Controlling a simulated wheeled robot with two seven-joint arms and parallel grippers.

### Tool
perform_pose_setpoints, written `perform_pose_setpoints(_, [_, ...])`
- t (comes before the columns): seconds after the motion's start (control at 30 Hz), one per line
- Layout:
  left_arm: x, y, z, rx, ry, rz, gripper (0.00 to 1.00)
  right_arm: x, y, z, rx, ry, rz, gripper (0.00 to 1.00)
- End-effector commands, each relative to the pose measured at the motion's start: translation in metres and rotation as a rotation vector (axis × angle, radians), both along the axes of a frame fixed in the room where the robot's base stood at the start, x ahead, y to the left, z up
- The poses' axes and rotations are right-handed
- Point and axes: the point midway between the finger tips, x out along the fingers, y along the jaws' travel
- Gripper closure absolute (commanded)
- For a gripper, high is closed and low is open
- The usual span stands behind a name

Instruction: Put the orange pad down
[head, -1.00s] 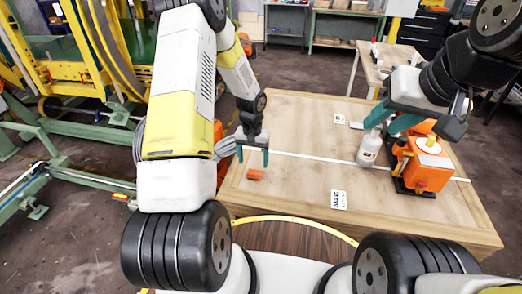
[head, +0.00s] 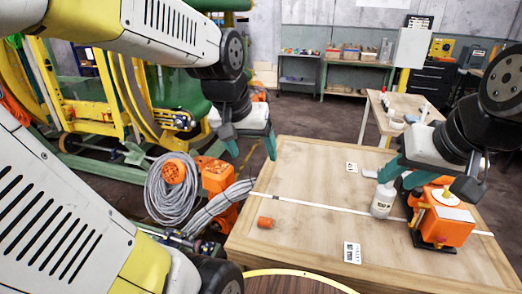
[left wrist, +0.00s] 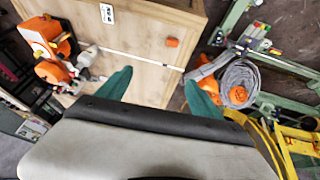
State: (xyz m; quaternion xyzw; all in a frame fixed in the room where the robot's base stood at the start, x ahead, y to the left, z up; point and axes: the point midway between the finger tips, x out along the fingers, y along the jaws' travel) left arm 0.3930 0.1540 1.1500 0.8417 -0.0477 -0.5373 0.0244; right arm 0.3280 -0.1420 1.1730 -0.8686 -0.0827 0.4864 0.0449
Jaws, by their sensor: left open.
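The orange pad (head: 265,222) lies on the wooden table (head: 310,235) near its left edge, touched by no gripper. It also shows in the left wrist view (left wrist: 172,42), beyond the fingertips. My left gripper (head: 252,150) is open and empty, raised at the table's far left corner, clear of the pad. Its two teal fingers stand wide apart in the left wrist view (left wrist: 160,90). My right gripper (head: 394,184) is at the top of a white bottle (head: 382,202) on the right of the table; whether it grips the bottle is unclear.
An orange machine (head: 447,226) with a round white top stands right of the bottle. Marker cards (head: 352,253) and a white stripe lie on the table. Grey coiled hose (head: 172,195) and orange equipment stand left of the table. The table's middle is clear.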

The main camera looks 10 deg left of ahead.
Motion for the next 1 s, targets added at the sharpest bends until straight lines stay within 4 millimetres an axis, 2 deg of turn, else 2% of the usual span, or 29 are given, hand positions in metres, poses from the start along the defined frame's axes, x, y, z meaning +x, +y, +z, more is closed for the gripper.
perform_pose_setpoints(0.03, [-0.016, -0.002, 0.009, -0.016, -0.035, -0.006, 0.25, 0.000, 0.000, 0.000, 0.000, 0.000, 0.000, 0.64])
perform_pose_setpoints(0.1, [-0.034, -0.006, 0.015, -0.038, -0.064, -0.013, 0.25, 0.000, 0.000, 0.000, 0.000, 0.000, 0.000, 0.64])
perform_pose_setpoints(0.2, [-0.053, -0.009, 0.020, -0.060, -0.094, -0.023, 0.25, 0.000, 0.000, 0.000, 0.000, 0.000, 0.000, 0.64])
perform_pose_setpoints(0.3, [-0.062, -0.012, 0.022, -0.072, -0.110, -0.030, 0.25, 0.000, 0.000, 0.000, 0.000, 0.000, 0.000, 0.64])
perform_pose_setpoints(1.0, [-0.065, -0.012, 0.023, -0.076, -0.114, -0.032, 0.25, 0.000, 0.000, 0.000, 0.000, 0.000, 0.000, 0.64])
